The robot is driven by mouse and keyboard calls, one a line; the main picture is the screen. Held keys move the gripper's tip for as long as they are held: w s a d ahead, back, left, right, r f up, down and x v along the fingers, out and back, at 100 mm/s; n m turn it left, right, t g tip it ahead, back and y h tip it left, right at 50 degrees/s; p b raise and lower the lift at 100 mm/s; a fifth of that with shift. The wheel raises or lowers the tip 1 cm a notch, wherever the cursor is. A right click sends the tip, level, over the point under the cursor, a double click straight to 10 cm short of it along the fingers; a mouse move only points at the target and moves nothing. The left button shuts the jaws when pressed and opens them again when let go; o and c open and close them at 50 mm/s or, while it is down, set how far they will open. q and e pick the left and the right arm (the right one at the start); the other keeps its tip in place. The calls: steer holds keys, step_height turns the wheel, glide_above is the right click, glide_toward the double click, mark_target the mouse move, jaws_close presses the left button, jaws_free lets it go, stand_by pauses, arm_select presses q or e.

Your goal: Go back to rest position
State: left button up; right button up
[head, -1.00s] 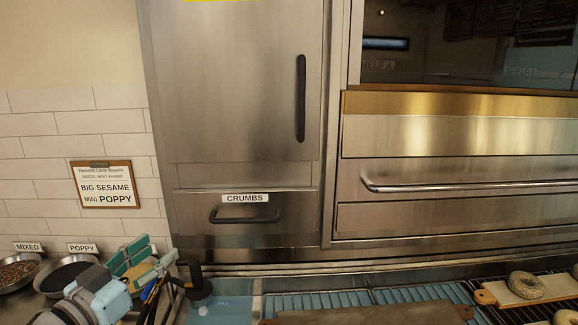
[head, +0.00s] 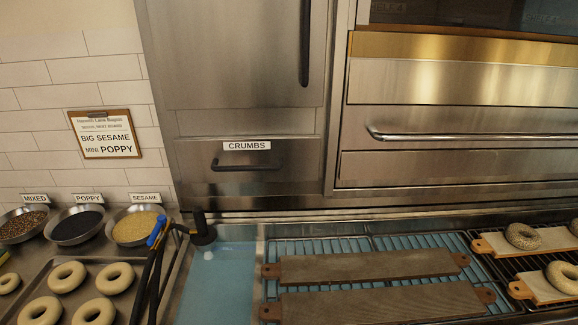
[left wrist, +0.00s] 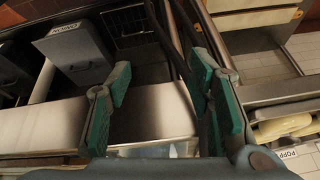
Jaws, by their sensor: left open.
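My left gripper (left wrist: 160,80) shows only in the left wrist view. Its two teal-padded fingers are spread apart and nothing is between them. Beyond them are a grey box-like unit (left wrist: 75,52) and dark and pale surfaces, seen at a tilt. Neither gripper shows in the head view now. My right gripper is in no view.
Bowls of mixed seeds (head: 22,226), poppy (head: 77,225) and sesame (head: 136,226) stand behind a tray (head: 121,262) of pale bagels. Two empty boards (head: 368,266) (head: 385,304) lie on the blue rack. Seeded bagels (head: 522,236) sit on boards at right. Dark hoses (head: 156,275) rise near the water basin (head: 217,280).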

arm_select(q)
steer(key=s+a+f+g+b, duration=0.1)
steer(key=s+f+b, duration=0.2)
steer(key=f, duration=1)
steer(key=s+a+f+g+b, duration=0.1)
steer(key=s+f+g+b, duration=0.1)
steer(key=f, duration=1)
steer(key=s+f+b, duration=0.4)
steer(key=s+f, duration=1)
steer(key=f, duration=0.4)
steer(key=shift+s+a+n+g+b, duration=0.25)
steer(key=shift+a+n+g+b, duration=0.05)
steer(key=shift+n+g, duration=0.1)
